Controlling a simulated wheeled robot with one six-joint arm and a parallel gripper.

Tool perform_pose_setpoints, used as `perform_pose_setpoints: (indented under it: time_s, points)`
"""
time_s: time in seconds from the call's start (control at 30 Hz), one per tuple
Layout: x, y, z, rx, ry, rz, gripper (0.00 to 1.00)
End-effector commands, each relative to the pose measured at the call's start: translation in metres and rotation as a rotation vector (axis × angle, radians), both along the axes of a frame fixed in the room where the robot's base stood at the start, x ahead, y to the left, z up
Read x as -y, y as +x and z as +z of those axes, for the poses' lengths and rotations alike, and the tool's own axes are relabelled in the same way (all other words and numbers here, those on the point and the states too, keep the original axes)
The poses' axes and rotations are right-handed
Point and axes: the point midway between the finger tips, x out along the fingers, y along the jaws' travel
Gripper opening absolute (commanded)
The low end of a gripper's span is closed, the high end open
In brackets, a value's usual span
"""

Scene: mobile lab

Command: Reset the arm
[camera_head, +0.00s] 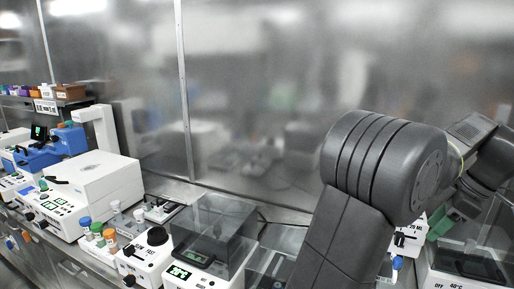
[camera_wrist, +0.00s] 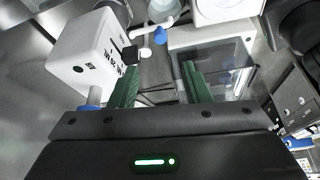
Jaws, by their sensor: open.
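My arm (camera_head: 385,165) is dark grey and bent, raised at the right of the head view, and it covers part of the bench behind it. My gripper (camera_wrist: 160,75) shows in the wrist view with two green fingers apart and nothing between them. A white box-shaped device (camera_wrist: 95,52) with black lettering stands to the left of the fingers. A clear-walled box (camera_wrist: 225,65) lies beyond the right finger. In the head view a green part of my gripper shows just past the arm, mostly hidden.
The bench holds a balance with a clear cover (camera_head: 215,228), a small white device with a black knob (camera_head: 146,255), capped bottles (camera_head: 97,232) and a large white instrument (camera_head: 90,190). A shelf (camera_head: 45,105) with small boxes is at the far left. A metal wall (camera_head: 260,100) stands behind.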

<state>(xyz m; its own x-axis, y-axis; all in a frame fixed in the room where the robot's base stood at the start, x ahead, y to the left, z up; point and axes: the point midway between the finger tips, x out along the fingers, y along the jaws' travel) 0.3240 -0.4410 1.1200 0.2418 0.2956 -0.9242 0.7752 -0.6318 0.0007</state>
Motion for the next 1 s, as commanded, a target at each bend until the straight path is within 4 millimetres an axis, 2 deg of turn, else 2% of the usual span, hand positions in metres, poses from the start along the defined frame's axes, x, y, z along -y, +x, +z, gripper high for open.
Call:
perform_pose_setpoints:
  time_s: [0.07,0.1,0.77,1.0]
  points:
    - [0.004,-0.003,0.012,0.001,-0.002,-0.002,0.43]
    - [0.0,0.0,-0.001,-0.002,0.004,0.001,0.43]
    - [-0.04,0.031,-0.12,-0.003,0.005,0.001,0.43]
    - [-0.051,0.037,-0.118,0.001,0.0,-0.205,0.43]
